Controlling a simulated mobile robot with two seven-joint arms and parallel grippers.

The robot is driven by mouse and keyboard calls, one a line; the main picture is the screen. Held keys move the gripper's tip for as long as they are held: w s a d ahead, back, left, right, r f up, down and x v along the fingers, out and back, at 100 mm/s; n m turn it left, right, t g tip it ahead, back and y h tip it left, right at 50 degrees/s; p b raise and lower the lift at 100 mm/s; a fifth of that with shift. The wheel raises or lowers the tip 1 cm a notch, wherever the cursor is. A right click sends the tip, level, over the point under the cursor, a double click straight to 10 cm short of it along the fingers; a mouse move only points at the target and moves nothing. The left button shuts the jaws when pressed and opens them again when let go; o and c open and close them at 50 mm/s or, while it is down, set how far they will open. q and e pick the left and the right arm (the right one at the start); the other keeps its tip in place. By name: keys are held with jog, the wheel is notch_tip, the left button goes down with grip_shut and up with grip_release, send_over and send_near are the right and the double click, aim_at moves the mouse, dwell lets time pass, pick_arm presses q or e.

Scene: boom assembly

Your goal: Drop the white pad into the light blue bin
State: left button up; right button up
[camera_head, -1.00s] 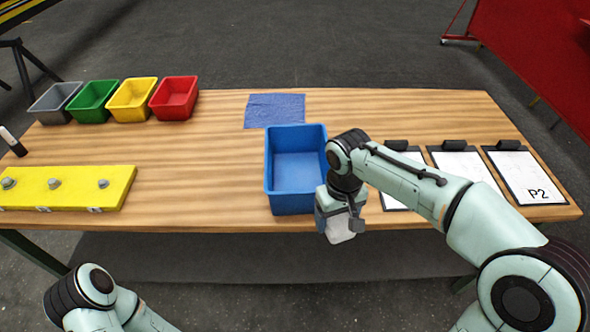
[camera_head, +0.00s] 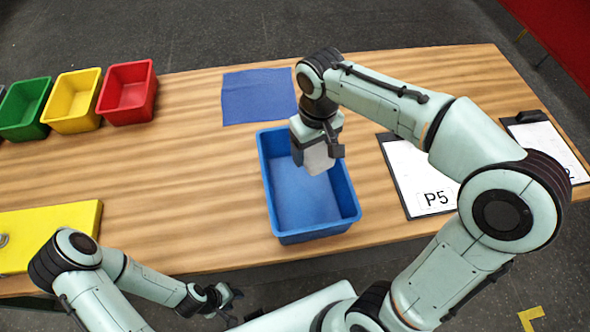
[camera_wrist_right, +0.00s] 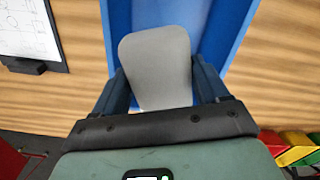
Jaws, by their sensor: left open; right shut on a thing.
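The white pad (camera_head: 319,158) is held in my right gripper (camera_head: 318,152), which is shut on it. In the head view the pad hangs over the far right part of the light blue bin (camera_head: 265,190). The bin is empty as far as I can see and stands on the wooden table. In the right wrist view the pad (camera_wrist_right: 158,68) sits between the two fingers, with the blue bin (camera_wrist_right: 232,35) behind it. My left gripper (camera_head: 226,300) is open and empty, low in front of the table's near edge.
A blue cloth (camera_head: 258,95) lies behind the bin. Red (camera_head: 127,95), yellow (camera_head: 73,102) and green (camera_head: 24,108) bins stand at the back left. Clipboards (camera_head: 408,165) lie on the right.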

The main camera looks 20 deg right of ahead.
jog(key=shift+s+f, duration=0.15)
jog(key=shift+f, duration=0.4)
pick_arm(q)
jog(key=s+f+b, duration=0.3)
jog(key=s+f, duration=0.1)
jog(key=shift+s+f, duration=0.15)
jog(key=shift+f, duration=0.2)
pick_arm(e)
notch_tip(320, 180, down, 5)
jog(key=shift+r, duration=0.1)
jog(key=o, duration=1)
notch_tip(320, 180, up, 14)
jog(key=shift+f+p, duration=0.25)
jog(key=shift+p, duration=0.8)
pick_arm(q)
jog(key=w+r, duration=0.2)
jog(key=r, duration=0.1)
jog(key=shift+w+r, duration=0.15)
jog(key=shift+w, duration=0.15)
